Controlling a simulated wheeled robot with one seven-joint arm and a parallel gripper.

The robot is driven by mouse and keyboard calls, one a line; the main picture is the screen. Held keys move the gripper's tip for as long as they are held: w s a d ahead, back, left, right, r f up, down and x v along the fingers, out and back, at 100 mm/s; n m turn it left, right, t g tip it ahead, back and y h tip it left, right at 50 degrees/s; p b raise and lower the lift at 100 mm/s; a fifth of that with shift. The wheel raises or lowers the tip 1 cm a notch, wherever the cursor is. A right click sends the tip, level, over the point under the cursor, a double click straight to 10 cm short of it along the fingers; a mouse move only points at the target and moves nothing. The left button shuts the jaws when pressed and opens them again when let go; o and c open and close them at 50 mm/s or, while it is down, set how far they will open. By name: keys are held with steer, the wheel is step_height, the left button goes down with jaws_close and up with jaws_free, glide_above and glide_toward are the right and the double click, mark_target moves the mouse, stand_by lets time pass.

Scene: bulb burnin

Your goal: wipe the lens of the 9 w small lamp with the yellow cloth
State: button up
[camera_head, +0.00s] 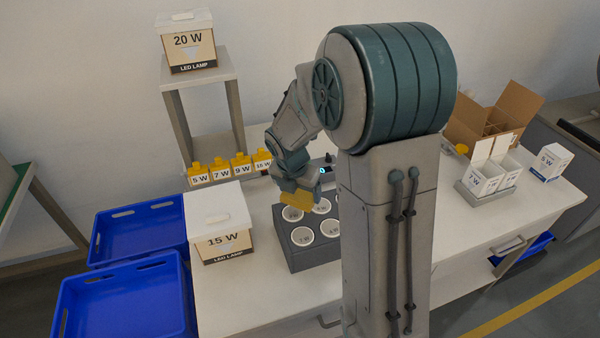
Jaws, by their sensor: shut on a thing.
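My gripper (300,187) is shut on the yellow cloth (294,205) over the back left part of a dark grey rack (291,256). The rack holds several round white lamps, such as one at the front left (302,236) and one at the front right (330,228). A lamp at the back left (292,214) shows just below the cloth. Whether the cloth touches it, I cannot tell. The marks on the lenses are too small to read, so I cannot tell which is the 9 W lamp. My arm hides the rack's right side.
A 15 W box (222,241) stands left of the rack. Blue crates (130,290) are at left. White boxes (484,178) and an open carton (508,104) are at right.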

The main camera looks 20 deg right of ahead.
steer(key=shift+r+p, duration=1.2)
steer(key=shift+r, duration=0.45)
steer(key=p, duration=0.2)
steer(key=shift+r+p, duration=0.25)
steer(key=shift+p, duration=0.05)
steer(key=shift+d+p, duration=0.1)
steer(key=shift+p, duration=0.6)
